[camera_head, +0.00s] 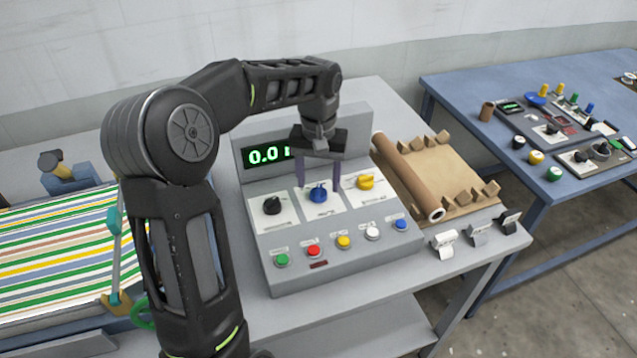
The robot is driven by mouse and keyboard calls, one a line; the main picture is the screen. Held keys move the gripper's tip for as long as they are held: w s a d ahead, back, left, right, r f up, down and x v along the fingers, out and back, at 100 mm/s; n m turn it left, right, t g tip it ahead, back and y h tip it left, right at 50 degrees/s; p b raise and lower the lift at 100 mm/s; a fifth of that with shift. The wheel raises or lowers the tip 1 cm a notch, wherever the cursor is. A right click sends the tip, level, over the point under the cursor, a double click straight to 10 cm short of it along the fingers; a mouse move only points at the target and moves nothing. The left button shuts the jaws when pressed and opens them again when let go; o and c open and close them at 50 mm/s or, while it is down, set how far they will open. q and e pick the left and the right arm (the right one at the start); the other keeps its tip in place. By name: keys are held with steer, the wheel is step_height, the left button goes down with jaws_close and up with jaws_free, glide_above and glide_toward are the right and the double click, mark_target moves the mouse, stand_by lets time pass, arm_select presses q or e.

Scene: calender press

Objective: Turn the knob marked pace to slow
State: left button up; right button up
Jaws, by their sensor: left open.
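A grey control panel (350,263) stands on a grey table and carries three knobs in a row: a black one (272,206), a blue one (319,195) and a yellow one (367,182). Each knob sits on a white label plate. The print is too small to tell which is marked pace or where slow lies. My left gripper (318,182) is open and points down at the blue knob, one finger to each side of it. I cannot tell whether the fingers touch the knob. My right gripper is out of view.
Below the knobs runs a row of coloured buttons, among them a red one (313,250). A green display (265,155) behind is partly covered by my gripper. A brown roll (408,178) lies right of the panel. Striped cloth (50,250) is at left; a blue table (560,190) stands at right.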

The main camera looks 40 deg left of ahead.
arm_select(q)
steer(key=shift+f, duration=1.1)
steer(key=shift+c, duration=0.2)
jaws_close()
